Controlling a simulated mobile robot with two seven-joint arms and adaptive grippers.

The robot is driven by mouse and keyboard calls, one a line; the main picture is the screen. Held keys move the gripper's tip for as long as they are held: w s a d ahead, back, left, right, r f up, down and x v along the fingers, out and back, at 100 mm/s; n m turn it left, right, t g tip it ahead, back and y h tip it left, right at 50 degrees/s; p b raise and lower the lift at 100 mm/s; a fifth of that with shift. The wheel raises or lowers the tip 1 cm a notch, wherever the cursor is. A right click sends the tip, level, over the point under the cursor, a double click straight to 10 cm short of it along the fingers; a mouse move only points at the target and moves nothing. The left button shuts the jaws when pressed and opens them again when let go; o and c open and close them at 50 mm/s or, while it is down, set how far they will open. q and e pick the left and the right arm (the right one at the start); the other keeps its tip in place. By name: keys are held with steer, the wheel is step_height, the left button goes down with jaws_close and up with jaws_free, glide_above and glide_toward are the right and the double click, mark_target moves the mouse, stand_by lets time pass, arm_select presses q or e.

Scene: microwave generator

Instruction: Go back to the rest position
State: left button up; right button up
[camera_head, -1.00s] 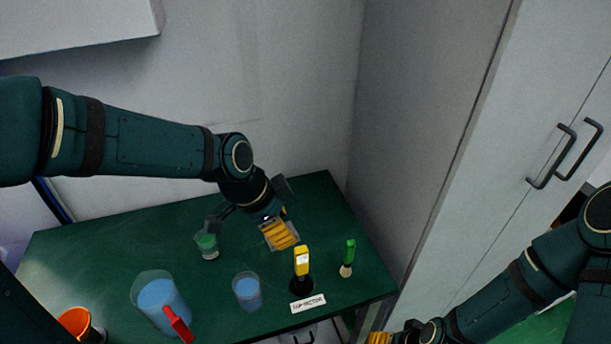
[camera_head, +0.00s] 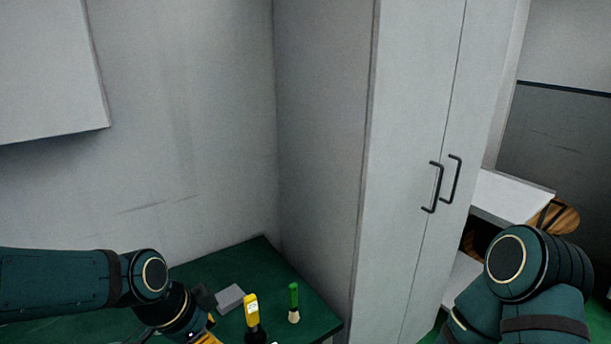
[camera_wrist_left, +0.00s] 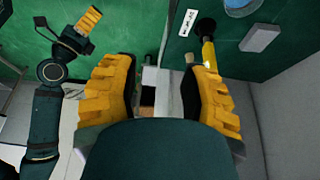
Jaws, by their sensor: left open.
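My left arm comes in at the lower left of the head view, over the green table (camera_head: 190,275). My left gripper (camera_head: 207,338) is only partly in the picture at the bottom edge. In the left wrist view the yellow-padded fingers of my left gripper (camera_wrist_left: 165,92) stand wide apart with nothing held between them. My right arm (camera_head: 530,285) is bent at the lower right of the head view, its gripper out of that picture. My right gripper (camera_wrist_left: 78,32) shows at the upper left of the left wrist view, and its opening is unclear.
On the table stand a yellow-handled tool (camera_head: 251,308), a green-handled brush (camera_head: 293,302) and a grey block (camera_head: 229,298). A blue container (camera_wrist_left: 242,5) shows in the left wrist view. A tall grey cabinet (camera_head: 400,130) stands beside the table, with shelves (camera_head: 505,195) farther right.

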steer(key=shift+w, duration=0.2)
steer(key=c, duration=0.3)
arm_select(q)
steer(key=s+d+f+n, duration=0.2)
steer(key=f+n, duration=0.2)
steer(key=f, duration=0.5)
steer(key=s+d+f+n, duration=0.2)
steer(key=f+n, duration=0.2)
steer(key=f, duration=0.6)
steer(key=s+d+f+n, duration=0.2)
steer(key=f+n, duration=0.3)
steer(key=f, duration=0.4)
steer(key=shift+s+d+f+g, duration=0.15)
steer(key=shift+f+g, duration=0.2)
steer(key=shift+g, duration=0.05)
arm_select(e)
steer(key=shift+c, duration=0.2)
